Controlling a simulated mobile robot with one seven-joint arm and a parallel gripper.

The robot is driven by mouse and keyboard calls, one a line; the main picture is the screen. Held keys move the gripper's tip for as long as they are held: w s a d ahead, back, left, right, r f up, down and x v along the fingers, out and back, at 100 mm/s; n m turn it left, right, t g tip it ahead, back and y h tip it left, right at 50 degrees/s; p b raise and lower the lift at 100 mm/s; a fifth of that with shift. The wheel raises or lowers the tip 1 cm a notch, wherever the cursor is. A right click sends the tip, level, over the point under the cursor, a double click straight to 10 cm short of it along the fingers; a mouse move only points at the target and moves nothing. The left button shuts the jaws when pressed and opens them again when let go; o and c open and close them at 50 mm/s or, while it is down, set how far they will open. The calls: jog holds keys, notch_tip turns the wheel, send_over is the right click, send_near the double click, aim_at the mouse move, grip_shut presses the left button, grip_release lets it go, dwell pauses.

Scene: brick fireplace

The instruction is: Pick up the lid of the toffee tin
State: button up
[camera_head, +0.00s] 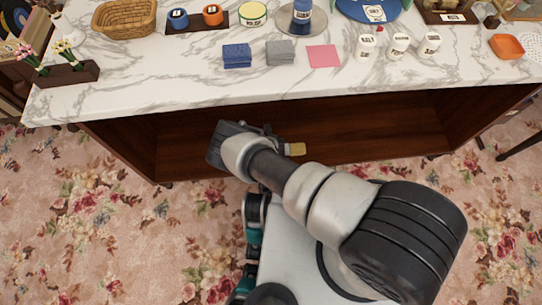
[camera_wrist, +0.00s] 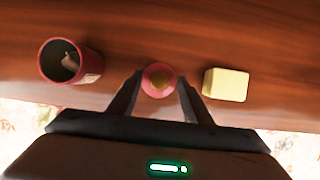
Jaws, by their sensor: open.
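In the wrist view, a small round red piece with a yellowish middle (camera_wrist: 159,80), which looks like the lid, sits on a brown wooden surface (camera_wrist: 190,38). My gripper (camera_wrist: 160,77) is open, with one finger on each side of this piece; I cannot tell whether they touch it. An open red tin (camera_wrist: 88,66), probably the toffee tin, stands to the left with something inside it. In the head view, my arm hides the tin and the red piece.
A pale yellow block (camera_wrist: 226,85) lies just right of my right finger; it also shows in the head view (camera_head: 295,149). Above the wooden shelf (camera_head: 390,122) is a white marble top (camera_head: 180,75) bearing a basket, blocks and jars.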

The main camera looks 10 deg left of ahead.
jog(key=c, duration=1.1)
grip_shut()
jog(key=shift+a, duration=0.1)
